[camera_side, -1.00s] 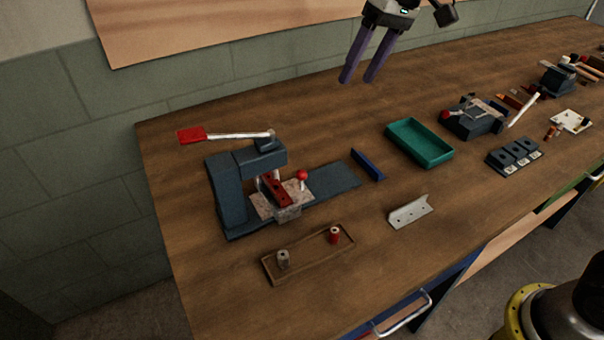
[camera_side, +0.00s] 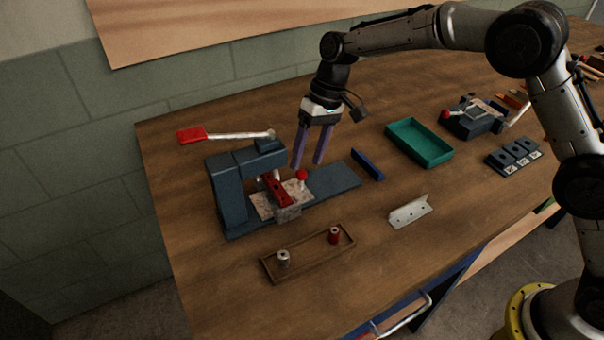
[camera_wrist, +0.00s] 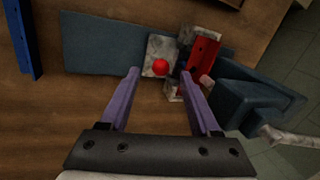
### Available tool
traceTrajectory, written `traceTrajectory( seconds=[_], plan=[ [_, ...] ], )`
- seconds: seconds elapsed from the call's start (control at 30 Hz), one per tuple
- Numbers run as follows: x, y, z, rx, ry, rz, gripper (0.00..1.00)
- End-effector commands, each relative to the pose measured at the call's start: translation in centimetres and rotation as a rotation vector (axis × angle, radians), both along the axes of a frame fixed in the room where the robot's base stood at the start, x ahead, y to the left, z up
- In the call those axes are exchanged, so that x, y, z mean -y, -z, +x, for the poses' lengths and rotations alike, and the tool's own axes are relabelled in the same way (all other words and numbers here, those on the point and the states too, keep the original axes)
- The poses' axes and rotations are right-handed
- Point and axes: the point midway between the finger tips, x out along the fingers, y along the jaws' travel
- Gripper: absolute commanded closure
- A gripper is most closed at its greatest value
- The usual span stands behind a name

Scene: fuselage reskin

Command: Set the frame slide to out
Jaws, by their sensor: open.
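The blue press-like fixture (camera_side: 228,195) stands at the left of the bench with a long base plate (camera_side: 332,181). A pale slide plate (camera_side: 262,206) with a red block (camera_side: 276,190) and a red ball knob (camera_side: 301,175) sits on that base. In the wrist view the red knob (camera_wrist: 160,67) lies between and just beyond my fingertips, with the red block (camera_wrist: 203,55) to its right. My gripper (camera_side: 308,165) is open and empty, pointing down above the base plate near the knob. I cannot tell the exact height gap.
A red-handled lever (camera_side: 192,135) reaches left from the fixture's top. A blue bar (camera_side: 367,164), teal tray (camera_side: 420,142) and metal angle piece (camera_side: 410,211) lie to the right. A wooden tray (camera_side: 310,255) with two small bobbin-like parts lies in front.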

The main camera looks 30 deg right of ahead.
Motion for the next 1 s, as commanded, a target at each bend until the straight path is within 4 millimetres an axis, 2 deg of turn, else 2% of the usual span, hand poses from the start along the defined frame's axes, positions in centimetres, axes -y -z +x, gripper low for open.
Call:
traceTrajectory(
  seconds=[0.1, 0.3, 0.7, 0.77, 1.0],
  plan=[
    [-0.7, 2.1, -0.2, -0.003, 0.0, 0.0, 0.37],
    [-1.4, 4.3, -0.2, -0.001, 0.0, 0.0, 0.37],
    [-1.6, 5.0, -0.2, 0.001, 0.0, 0.001, 0.37],
    [-1.6, 5.0, -0.2, 0.001, 0.0, 0.0, 0.44],
    [-1.6, 5.0, -0.2, 0.001, 0.0, 0.001, 0.87]
  ],
)
